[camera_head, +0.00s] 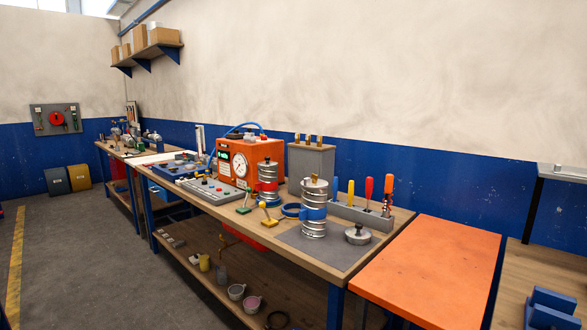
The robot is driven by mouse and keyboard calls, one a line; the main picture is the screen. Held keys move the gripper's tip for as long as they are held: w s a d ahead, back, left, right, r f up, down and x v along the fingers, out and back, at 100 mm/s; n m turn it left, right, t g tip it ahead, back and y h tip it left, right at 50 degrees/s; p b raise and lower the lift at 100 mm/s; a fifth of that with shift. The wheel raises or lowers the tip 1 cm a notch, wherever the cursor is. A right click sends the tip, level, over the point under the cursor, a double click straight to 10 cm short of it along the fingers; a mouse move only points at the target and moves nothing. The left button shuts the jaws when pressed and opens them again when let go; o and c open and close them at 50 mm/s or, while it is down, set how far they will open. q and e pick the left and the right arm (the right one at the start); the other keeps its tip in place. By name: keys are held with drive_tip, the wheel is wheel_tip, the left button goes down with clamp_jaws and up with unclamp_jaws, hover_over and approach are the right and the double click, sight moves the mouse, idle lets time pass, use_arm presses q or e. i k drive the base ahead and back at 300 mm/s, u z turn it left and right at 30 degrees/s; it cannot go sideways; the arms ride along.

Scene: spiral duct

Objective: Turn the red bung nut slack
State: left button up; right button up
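I cannot make out a red bung nut for certain. A red round part (57,119) sits on a grey panel (39,125) on the far left wall, too small to tell its kind. A ribbed metal canister (314,228) with a blue band and a knob on top stands upright on a grey mat (290,238) on the workbench. A second canister (267,187) with red and blue bands stands behind it, beside an orange box with a gauge (240,167). Neither of my grippers is in view.
The long workbench (335,272) runs along the wall, with a lower shelf holding cups. A grey lidded pot (358,235) and a rack of screwdrivers (350,211) stand near its right end. An orange-topped surface (430,270) beside it is bare. The floor (90,260) at left is open.

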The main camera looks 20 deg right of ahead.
sight(307, 182)
drive_tip(key=z, duration=0.2)
drive_tip(key=i, duration=0.75)
drive_tip(key=z, duration=1.15)
drive_tip(key=i, duration=0.75)
drive_tip(key=z, duration=0.75)
